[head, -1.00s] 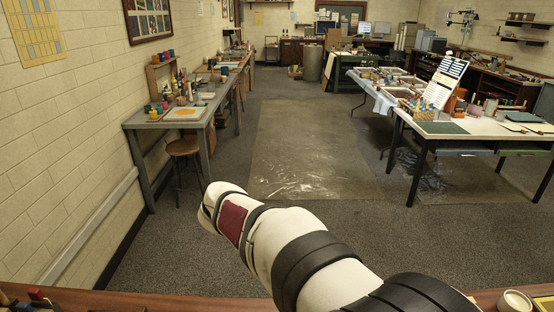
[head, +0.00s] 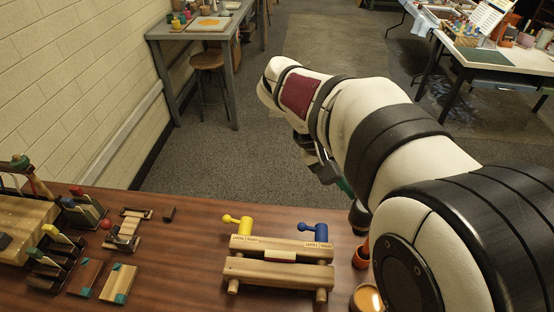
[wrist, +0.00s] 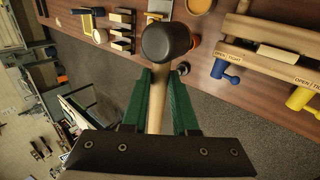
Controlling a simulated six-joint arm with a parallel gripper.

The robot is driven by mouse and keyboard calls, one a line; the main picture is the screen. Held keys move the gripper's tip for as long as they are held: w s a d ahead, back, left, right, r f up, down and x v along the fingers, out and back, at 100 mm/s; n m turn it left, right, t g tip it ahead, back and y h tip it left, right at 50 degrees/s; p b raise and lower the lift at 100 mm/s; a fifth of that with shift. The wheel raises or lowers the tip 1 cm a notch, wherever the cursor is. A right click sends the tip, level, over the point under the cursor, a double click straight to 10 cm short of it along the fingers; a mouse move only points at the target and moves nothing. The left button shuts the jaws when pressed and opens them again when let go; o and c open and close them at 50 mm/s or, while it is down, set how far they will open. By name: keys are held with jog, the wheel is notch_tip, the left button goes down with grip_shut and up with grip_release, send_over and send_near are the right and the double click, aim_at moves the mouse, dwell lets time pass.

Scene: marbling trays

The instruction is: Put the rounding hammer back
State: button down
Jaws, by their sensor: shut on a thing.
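The rounding hammer (wrist: 166,42) shows in the wrist view with a black rounded head and a pale wooden handle. My gripper (wrist: 158,85) has its green fingers shut on the handle, with the head beyond the fingertips. In the head view, my gripper (head: 335,172) is partly hidden behind my arm, beyond the far edge of the brown bench. A dark piece below it (head: 360,216) looks like the hammer's head, near an orange cup (head: 361,256) on the bench. I cannot tell which place belongs to the hammer.
A wooden press (head: 278,271) with yellow and blue knobs stands mid-bench (head: 185,258). Wooden racks and blocks (head: 55,255) crowd the left. A round container (head: 366,298) sits beside my arm at the front. Bare bench lies between the blocks and press.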

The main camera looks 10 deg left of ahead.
jog(key=w+a+f+n+t+y, duration=0.2)
jog(key=w+a+f+n+t, duration=0.1)
jog(key=w+a+f+n, duration=0.4)
jog(key=w+a+f+n+t+y, duration=0.25)
jog(key=w+a+f+n, duration=0.2)
jog(key=a, duration=0.45)
jog(key=s+a+f+n, duration=0.1)
jog(key=a+f+n, duration=0.1)
jog(key=a, duration=0.5)
jog(key=s+a+f+n+y, duration=0.1)
jog(key=a+f+n, duration=0.1)
jog(key=a+f, duration=0.3)
jog(key=s+a+f+n+t+y, duration=0.1)
jog(key=a+f+n, duration=0.1)
jog(key=a, duration=0.6)
jog(key=shift+a+f, duration=0.35)
jog(key=shift+f, duration=0.5)
notch_tip(320, 180, down, 4)
jog(key=shift+a+r, duration=0.1)
jog(key=shift+a, duration=0.05)
jog(key=shift+f, duration=0.25)
jog(key=c, duration=0.7)
grip_release()
